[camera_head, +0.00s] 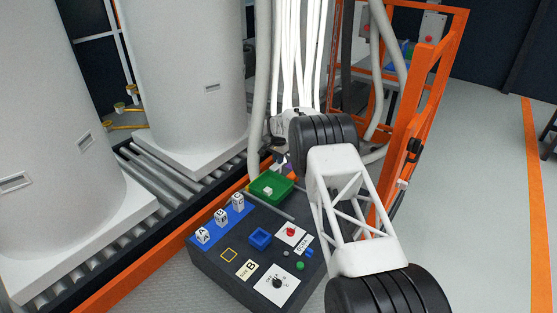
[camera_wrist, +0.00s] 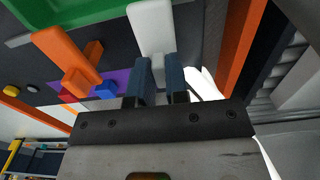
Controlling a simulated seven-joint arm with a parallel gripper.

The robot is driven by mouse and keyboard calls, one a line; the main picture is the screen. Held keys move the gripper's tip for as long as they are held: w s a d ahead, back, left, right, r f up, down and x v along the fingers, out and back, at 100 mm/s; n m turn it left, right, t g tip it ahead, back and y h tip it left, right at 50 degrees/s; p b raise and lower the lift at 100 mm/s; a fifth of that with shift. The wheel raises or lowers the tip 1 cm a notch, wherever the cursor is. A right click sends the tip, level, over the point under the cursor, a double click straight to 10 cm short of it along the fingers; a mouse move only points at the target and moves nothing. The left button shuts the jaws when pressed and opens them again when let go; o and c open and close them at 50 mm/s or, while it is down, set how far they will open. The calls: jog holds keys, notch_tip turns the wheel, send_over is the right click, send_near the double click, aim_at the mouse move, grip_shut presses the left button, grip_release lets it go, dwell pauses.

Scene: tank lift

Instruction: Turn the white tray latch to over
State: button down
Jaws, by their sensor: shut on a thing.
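The white tray latch (camera_wrist: 152,28) is a long white bar beside the green tray (camera_wrist: 85,10) in the wrist view. My gripper (camera_wrist: 159,78) is shut on its near end, with one dark blue finger on each side. An orange latch (camera_wrist: 68,52) lies to the left, apart from my fingers. In the head view the green tray (camera_head: 258,188) sits at the back of the dark control panel, with a small white block (camera_head: 268,191) in it. My arm hides most of the gripper there, and I cannot make out the white latch.
The panel (camera_head: 215,262) carries several lettered white blocks (camera_head: 221,216), a blue square dish (camera_head: 260,238), a red button (camera_head: 291,231) and a black knob (camera_head: 277,283). Large white tanks (camera_head: 190,80) stand on rollers at left. An orange frame (camera_head: 415,110) stands behind my arm.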

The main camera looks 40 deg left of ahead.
jog(key=shift+r, duration=0.1)
jog(key=c, duration=1.1)
grip_release()
jog(key=shift+r, duration=3.85)
